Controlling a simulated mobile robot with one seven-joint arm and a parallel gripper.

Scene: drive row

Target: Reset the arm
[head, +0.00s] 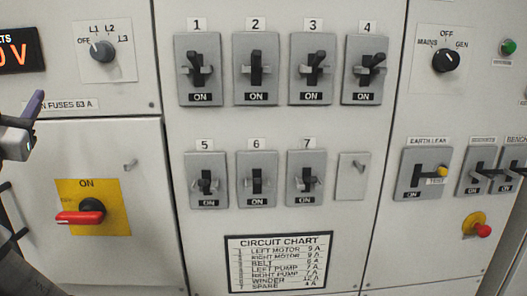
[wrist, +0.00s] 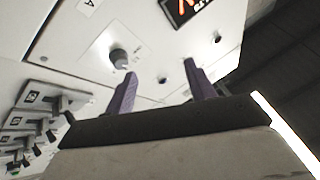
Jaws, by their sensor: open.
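My gripper (wrist: 158,92) shows in the wrist view with its two purple fingers spread apart and nothing between them. In the head view only part of my gripper shows at the left edge, with one purple finger (head: 34,104) pointing up in front of the panel. My arm runs down along the lower left edge of the head view. The fingers appear apart from the panel's switches. A knob (wrist: 119,58) shows behind the left finger in the wrist view.
Breakers 1 to 7 stand in two rows, with breaker 1 (head: 199,70) at the upper left. A red rotary handle (head: 82,217) sits on a yellow plate at the lower left. A selector knob (head: 102,50), a circuit chart (head: 279,262) and a red button (head: 482,230) are also on the cabinet.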

